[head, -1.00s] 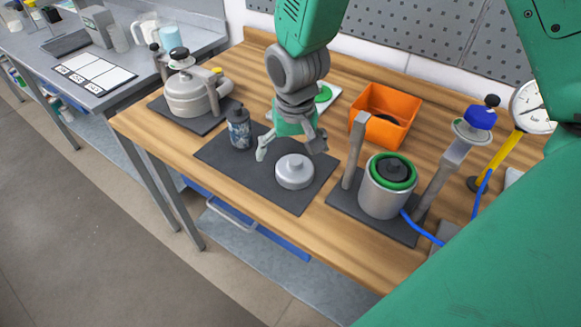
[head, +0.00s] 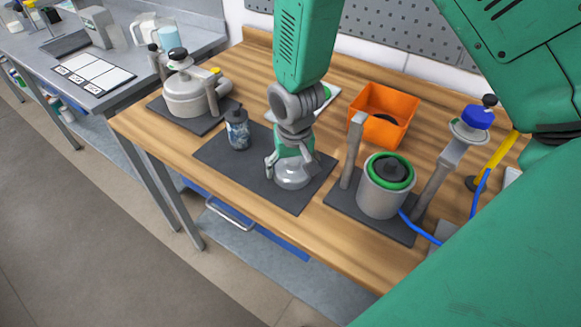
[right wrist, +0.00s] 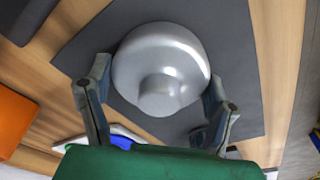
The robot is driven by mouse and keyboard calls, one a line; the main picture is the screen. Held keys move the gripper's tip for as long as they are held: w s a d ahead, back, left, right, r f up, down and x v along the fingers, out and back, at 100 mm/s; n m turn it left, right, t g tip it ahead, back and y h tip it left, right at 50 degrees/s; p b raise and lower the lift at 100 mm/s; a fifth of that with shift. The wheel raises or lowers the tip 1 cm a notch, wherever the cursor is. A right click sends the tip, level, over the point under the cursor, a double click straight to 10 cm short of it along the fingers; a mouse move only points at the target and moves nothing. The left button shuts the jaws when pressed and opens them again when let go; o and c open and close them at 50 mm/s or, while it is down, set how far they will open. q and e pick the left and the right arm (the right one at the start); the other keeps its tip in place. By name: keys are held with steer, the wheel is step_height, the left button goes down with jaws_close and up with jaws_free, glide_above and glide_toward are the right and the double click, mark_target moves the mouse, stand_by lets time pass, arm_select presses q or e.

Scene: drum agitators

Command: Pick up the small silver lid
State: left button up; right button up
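The small silver lid (head: 291,178) with its raised knob lies on the dark mat (head: 258,178) in the middle of the wooden table. My right gripper (head: 290,172) is down over it with its fingers spread to either side. In the right wrist view the lid (right wrist: 160,68) sits between the two fingers of the right gripper (right wrist: 152,108). The fingers are open, close to the lid's left and right edges; whether they touch it I cannot tell. My left gripper is not in view.
A dark bottle (head: 237,130) stands on the same mat to the left. A metal pot with a green ring (head: 384,186) stands between posts on the right. An orange bin (head: 381,114) is behind. A lidded vessel (head: 185,97) is at the far left.

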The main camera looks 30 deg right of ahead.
steer(key=shift+f, duration=0.1)
steer(key=c, duration=0.4)
steer(key=shift+d, duration=0.15)
steer(key=shift+c, duration=0.3)
